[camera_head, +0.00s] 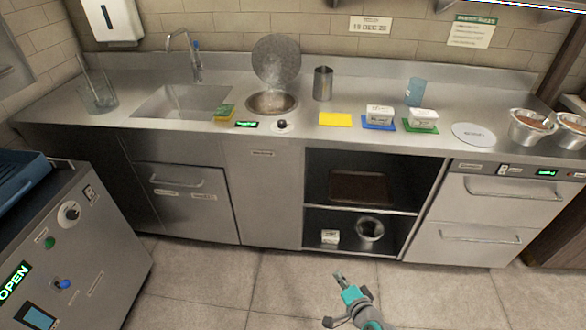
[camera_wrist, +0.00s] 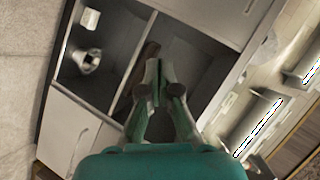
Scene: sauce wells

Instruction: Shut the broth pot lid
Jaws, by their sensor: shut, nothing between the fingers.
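The broth pot (camera_head: 272,104) is a round well set into the steel counter, left of the middle in the head view. Its round grey lid (camera_head: 277,60) stands raised and upright at the back of the well, so the well is open. My gripper (camera_head: 339,277) shows low in the head view, in front of the counter and well apart from the pot and lid. In the wrist view my gripper (camera_wrist: 159,68) is shut and empty, pointing toward the open shelves under the counter. The pot and lid cannot be made out in the wrist view.
A sink (camera_head: 182,103) lies left of the pot. A steel cup (camera_head: 323,83) stands to its right, then a yellow mat (camera_head: 335,119) and white tubs. A control knob (camera_head: 282,124) is at the counter's front. A grey machine (camera_head: 75,245) stands front left. The floor before the counter is clear.

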